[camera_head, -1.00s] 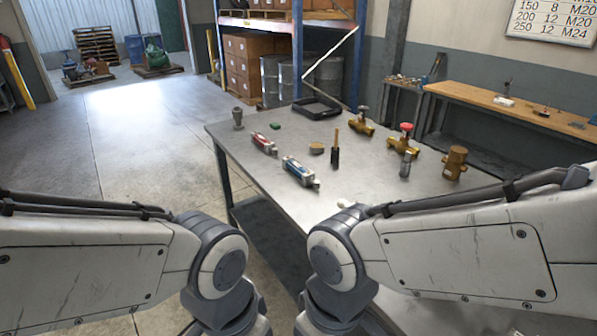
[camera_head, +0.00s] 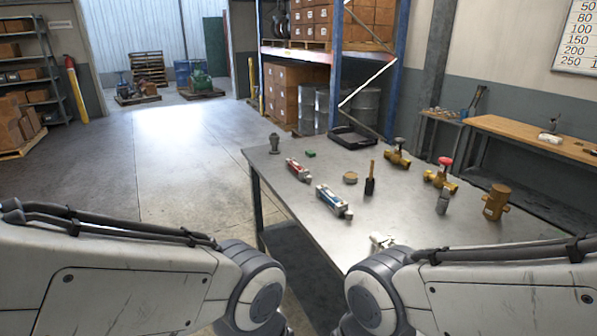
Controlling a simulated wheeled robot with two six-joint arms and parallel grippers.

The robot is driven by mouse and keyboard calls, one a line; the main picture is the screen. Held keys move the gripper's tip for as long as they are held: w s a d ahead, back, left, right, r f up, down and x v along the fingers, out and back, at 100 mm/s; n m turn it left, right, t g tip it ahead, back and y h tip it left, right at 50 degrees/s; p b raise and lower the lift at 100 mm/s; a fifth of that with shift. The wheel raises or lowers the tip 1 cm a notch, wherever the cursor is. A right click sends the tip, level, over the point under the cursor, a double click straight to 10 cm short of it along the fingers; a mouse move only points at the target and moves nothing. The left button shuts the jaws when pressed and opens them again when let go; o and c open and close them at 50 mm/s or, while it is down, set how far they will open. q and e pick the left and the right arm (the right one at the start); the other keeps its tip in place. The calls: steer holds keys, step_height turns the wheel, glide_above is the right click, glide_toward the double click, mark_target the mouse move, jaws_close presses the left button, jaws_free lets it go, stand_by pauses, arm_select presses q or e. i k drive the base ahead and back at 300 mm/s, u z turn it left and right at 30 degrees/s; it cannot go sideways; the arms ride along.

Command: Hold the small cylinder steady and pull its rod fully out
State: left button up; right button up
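Two small cylinders lie on the grey metal table (camera_head: 330,170). One is red and silver (camera_head: 298,170), farther back on the left. The other is blue and silver (camera_head: 334,202), nearer and a little larger looking. Each has a short light end piece towards the lower right; how far any rod sticks out is too small to tell. Both of my arms reach in from the bottom corners, and their grippers are below the picture. No gripper is seen touching either cylinder.
On the table stand a brush (camera_head: 370,182), a round tin (camera_head: 350,178), brass valves (camera_head: 440,178), a brass fitting (camera_head: 495,202), a black tray (camera_head: 353,138) and a grey fitting (camera_head: 274,143). A whitish item (camera_head: 381,241) lies near the front edge. Open floor lies left.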

mark_target(290, 163)
steer(key=u, duration=0.45)
steer(key=k, duration=1.1)
steer(key=u, duration=0.9)
steer(key=i, duration=4.2)
steer(key=z, duration=1)
steer(key=i, duration=0.95)
steer(key=z, duration=1.8)
steer(key=i, duration=0.85)
steer(key=z, duration=0.55)
